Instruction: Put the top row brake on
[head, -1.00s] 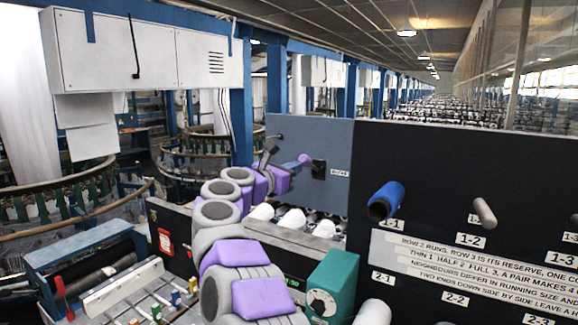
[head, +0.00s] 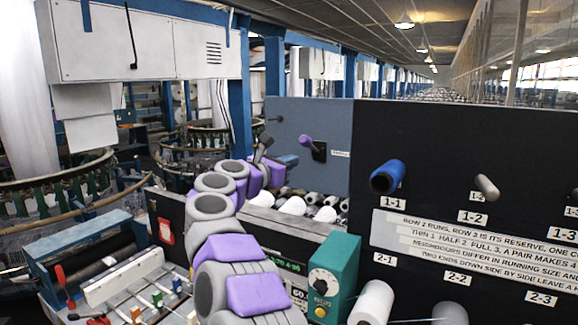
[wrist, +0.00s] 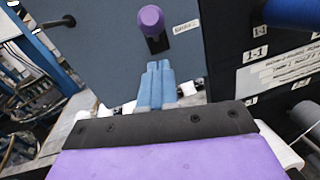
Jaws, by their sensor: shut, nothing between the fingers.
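The brake lever has a purple knob (head: 306,141) on a black mount (head: 319,152), fixed to the blue-grey panel (head: 290,112). A small white label (head: 340,154), too small to read surely, sits to its right. In the wrist view the knob (wrist: 151,18) points toward the camera, above the fingertips. My gripper (head: 289,160) is just below and left of the knob in the head view. Its blue fingers (wrist: 156,82) are together and empty, with a visible gap to the knob in the wrist view.
A dark peg (head: 275,119) sticks out at the panel's upper left. The black board (head: 450,150) at right carries a blue tube (head: 387,176) on peg 1-1 and other pegs. White bobbins (head: 292,205) lie below the panel. A teal box (head: 331,275) stands nearer.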

